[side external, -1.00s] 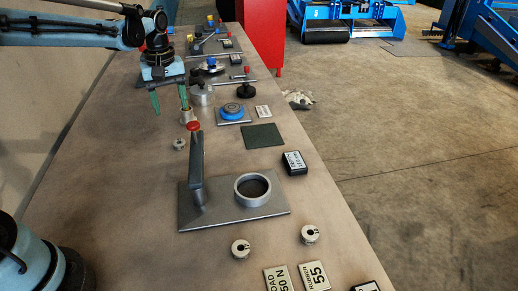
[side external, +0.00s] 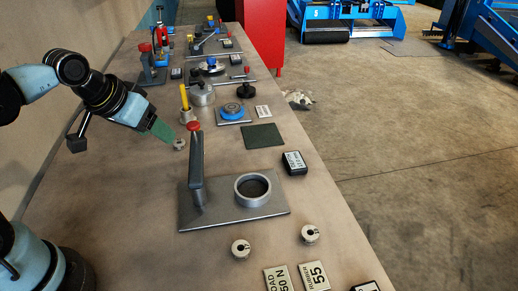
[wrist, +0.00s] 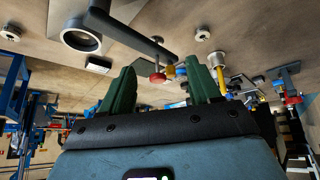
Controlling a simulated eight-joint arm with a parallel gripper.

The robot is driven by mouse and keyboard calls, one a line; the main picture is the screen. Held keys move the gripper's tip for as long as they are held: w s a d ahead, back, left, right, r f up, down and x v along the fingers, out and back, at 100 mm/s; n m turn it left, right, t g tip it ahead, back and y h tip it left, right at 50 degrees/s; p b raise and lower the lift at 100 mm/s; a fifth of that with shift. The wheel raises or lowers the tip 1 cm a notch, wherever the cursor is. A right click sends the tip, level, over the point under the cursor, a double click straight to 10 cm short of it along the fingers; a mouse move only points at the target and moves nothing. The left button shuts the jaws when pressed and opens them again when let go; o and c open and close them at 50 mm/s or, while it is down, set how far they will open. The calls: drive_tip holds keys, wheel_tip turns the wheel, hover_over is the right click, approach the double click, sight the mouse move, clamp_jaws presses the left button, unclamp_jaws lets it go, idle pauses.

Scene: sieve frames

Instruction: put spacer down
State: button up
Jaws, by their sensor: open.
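Several small silver ring-shaped pieces that look like spacers are on the bench. One (side external: 179,144) lies at the left by the tip of my gripper (side external: 166,133), and two others, a left one (side external: 240,248) and a right one (side external: 310,234), lie at the front. In the side view a green finger reaches beside the first ring; I cannot tell whether it touches. In the wrist view my gripper (wrist: 162,70) has its green fingers apart with nothing held between them. The nearest ring (wrist: 202,33) shows beyond the fingertips, outside the gap.
A grey metal plate (side external: 212,218) carries an upright post with a red knob (side external: 193,126) and a round open ring (side external: 253,189). A cup (side external: 187,116) holds a yellow handle. A black label block (side external: 294,163) and a dark green mat (side external: 263,135) lie to the right. Bare bench lies left of the plate.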

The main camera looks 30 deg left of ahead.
drive_tip(key=shift+o, duration=0.5)
drive_tip(key=shift+s+d+f+m+t, duration=0.25)
drive_tip(key=shift+s+f+m, duration=0.1)
drive_tip(key=shift+s, duration=0.1)
drive_tip(key=shift+s+d+f+m+t, duration=0.2)
drive_tip(key=shift+s+f+m+t, duration=0.1)
drive_tip(key=shift+s+m, duration=0.1)
drive_tip(key=n+g, duration=0.7)
drive_tip(key=n, duration=0.5)
hover_over(179, 142)
wheel_tip(179, 142, down, 2)
drive_tip(key=f, duration=0.6)
drive_tip(key=shift+s+d+f, duration=0.2)
drive_tip(key=shift+w+a+f, duration=0.1)
drive_tip(key=shift+a+f, duration=0.05)
drive_tip(key=shift+f, duration=1.15)
drive_tip(key=shift+w+a+f, duration=0.1)
drive_tip(key=shift+f, duration=1.2)
